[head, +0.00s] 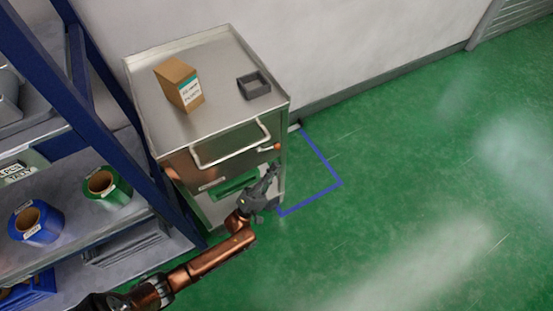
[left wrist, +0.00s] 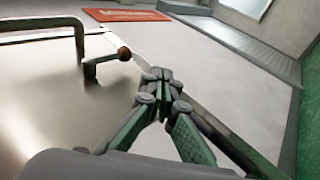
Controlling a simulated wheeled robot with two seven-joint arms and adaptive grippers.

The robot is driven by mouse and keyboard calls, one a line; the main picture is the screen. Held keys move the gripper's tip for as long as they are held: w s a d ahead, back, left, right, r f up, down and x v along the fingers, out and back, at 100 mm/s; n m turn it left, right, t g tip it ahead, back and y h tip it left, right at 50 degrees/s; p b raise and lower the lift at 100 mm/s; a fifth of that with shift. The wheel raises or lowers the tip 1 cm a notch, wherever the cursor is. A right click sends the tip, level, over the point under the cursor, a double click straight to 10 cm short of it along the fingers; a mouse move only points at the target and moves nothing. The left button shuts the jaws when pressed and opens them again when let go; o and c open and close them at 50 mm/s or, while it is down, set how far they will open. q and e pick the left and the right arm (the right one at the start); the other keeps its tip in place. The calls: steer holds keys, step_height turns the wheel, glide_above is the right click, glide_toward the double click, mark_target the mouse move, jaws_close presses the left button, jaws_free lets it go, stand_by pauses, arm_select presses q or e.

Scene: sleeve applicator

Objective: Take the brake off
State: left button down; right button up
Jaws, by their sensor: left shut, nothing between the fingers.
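A steel cart (head: 188,125) stands against the wall with a bar handle (head: 232,148) on its front. Beside the handle's right end is a small lever with an orange-red knob (head: 277,147), probably the brake. In the left wrist view the knob (left wrist: 124,53) sits at the end of a short grey lever (left wrist: 98,64), left of my fingertips. My left gripper (head: 272,172) is shut and empty, just below the knob in the head view. Its closed tips (left wrist: 161,76) look apart from the knob. My right gripper is not in view.
On the cart top are a cardboard box (head: 180,84) and a dark open tray (head: 253,85). A blue rack (head: 130,165) with tape rolls (head: 107,186) stands close on the left. Blue floor tape (head: 318,193) marks the right side, where the green floor is clear.

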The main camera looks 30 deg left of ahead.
arm_select(q)
step_height(320, 180, down, 7)
steer(key=s, duration=0.2)
steer(key=shift+s+d, duration=0.2)
steer(key=shift+s, duration=0.15)
steer(key=shift+f, duration=0.15)
